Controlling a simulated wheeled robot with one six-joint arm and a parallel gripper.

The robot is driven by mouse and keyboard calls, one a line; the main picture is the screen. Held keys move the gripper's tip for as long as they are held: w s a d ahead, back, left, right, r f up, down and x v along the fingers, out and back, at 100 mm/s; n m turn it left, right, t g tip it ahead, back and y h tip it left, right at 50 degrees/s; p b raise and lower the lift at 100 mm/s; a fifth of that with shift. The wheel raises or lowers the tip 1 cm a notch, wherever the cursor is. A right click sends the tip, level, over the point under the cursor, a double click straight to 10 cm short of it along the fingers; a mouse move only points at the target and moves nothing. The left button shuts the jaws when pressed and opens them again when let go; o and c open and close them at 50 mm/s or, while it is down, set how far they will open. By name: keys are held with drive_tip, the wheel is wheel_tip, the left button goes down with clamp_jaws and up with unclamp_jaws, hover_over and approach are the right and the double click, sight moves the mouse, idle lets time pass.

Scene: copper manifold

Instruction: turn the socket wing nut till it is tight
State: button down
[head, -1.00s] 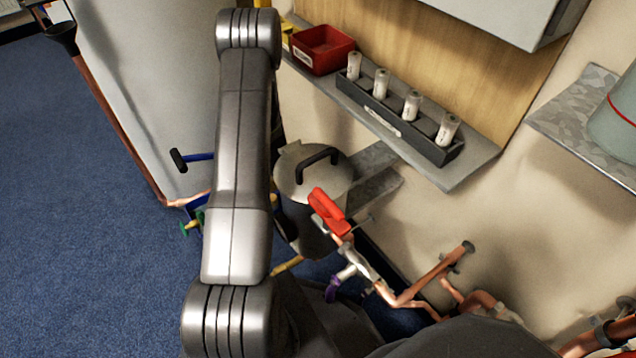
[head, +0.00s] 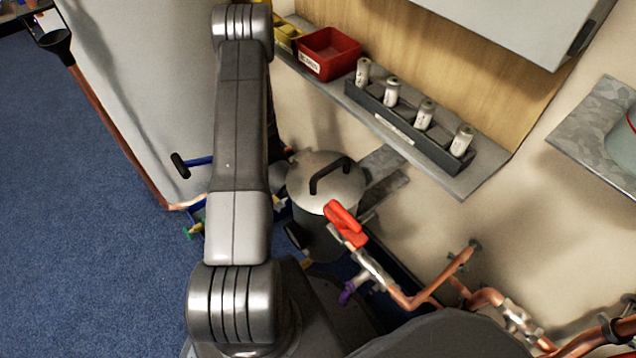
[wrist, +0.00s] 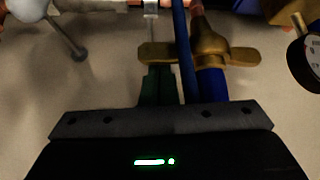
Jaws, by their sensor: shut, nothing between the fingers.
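The brass wing nut (wrist: 208,46) shows in the upper middle of the wrist view. One wing points left and the other right, and a blue pipe or hose (wrist: 213,86) runs below its hub. My gripper (wrist: 157,69) is shut and empty. Its two dark green fingertips lie side by side at the left wing; I cannot tell whether they touch it. A thin blue rod (wrist: 182,50) passes between the fingers and the hub. In the head view my arm hides the gripper, and I cannot make out the wing nut there.
A round gauge (wrist: 306,52) is at the right of the wrist view. In the head view a lidded pot (head: 322,182), a red valve handle (head: 345,223) and copper pipes (head: 440,278) stand right of my arm. A shelf (head: 480,180) runs along the wall. Blue floor (head: 80,250) is open at left.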

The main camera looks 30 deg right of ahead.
drive_tip(key=shift+w+a+m+g+p, duration=0.3)
drive_tip(key=shift+a+m+g+p, duration=0.9)
drive_tip(key=shift+p, duration=0.8)
drive_tip(key=shift+w+a+m+g+p, duration=0.25)
drive_tip(key=shift+a+m+g+p, duration=0.5)
drive_tip(key=shift+m+p, duration=1.05)
drive_tip(key=shift+w+a, duration=0.15)
drive_tip(key=shift+a, duration=0.05)
drive_tip(key=shift+p, duration=0.3)
